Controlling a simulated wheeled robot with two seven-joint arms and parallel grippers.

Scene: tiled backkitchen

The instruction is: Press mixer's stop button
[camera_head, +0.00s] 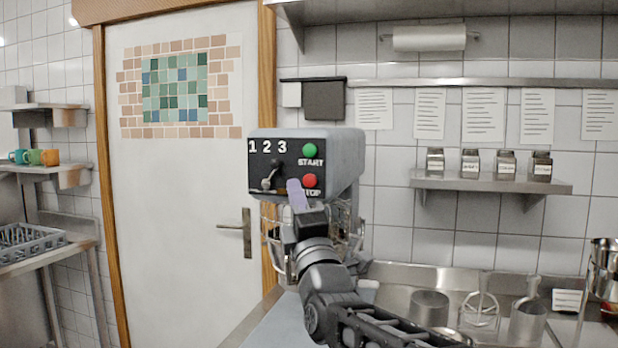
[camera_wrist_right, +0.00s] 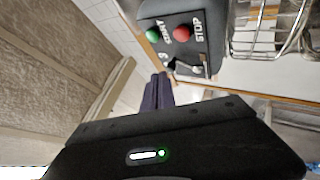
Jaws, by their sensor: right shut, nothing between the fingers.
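The mixer (camera_head: 345,155) has a grey head with a black front panel. The panel bears a lever (camera_head: 272,175), the numbers 1 2 3, a green START button (camera_head: 310,151) and a red STOP button (camera_head: 310,181). My right gripper (camera_head: 297,192) is shut and empty, its purple-grey fingertips in front of the panel, just below and left of the red button. In the right wrist view the shut fingers (camera_wrist_right: 158,92) point toward the panel, and the red button (camera_wrist_right: 182,32) shows clear of them. I cannot tell any contact. My left gripper is not in view.
A wire guard (camera_wrist_right: 262,25) hangs below the mixer head. A white door (camera_head: 180,220) stands behind at left. The steel counter at right holds a pot (camera_head: 429,307), a whisk (camera_head: 481,308) and another container (camera_head: 527,322). A shelf with jars (camera_head: 490,184) is on the wall.

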